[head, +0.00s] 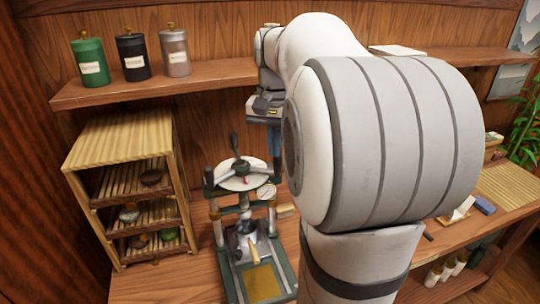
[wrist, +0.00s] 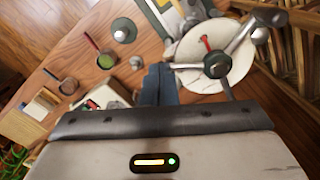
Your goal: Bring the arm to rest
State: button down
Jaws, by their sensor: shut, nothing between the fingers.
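My arm (head: 395,140) fills the middle and right of the head view and hides part of the table. My gripper (head: 274,142) hangs pointing down, above and a little behind the right side of the press (head: 281,245). In the wrist view its blue fingers (wrist: 158,85) are together and nothing shows between them. The press's round white top (wrist: 190,52), with its dark hub and lever (wrist: 243,32), is beside the fingers on the right in that view. I cannot tell how wide the gap to it is.
A slatted wooden rack (head: 118,140) holding tea cakes and pots stands left of the press. A wall shelf (head: 205,83) with canisters runs behind. Cups (wrist: 68,85) and small items lie on the table (wrist: 75,50). Bare table shows around the press.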

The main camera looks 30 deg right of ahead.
jog(key=shift+r+p, duration=0.45)
jog(key=shift+r, duration=0.45)
jog(key=s+a+f+n+t+b, duration=0.3)
jog(key=s+a+f+n, duration=0.5)
jog(key=s+a+f, duration=0.6)
jog(key=shift+a+f, duration=0.2)
jog(key=shift+a, duration=0.3)
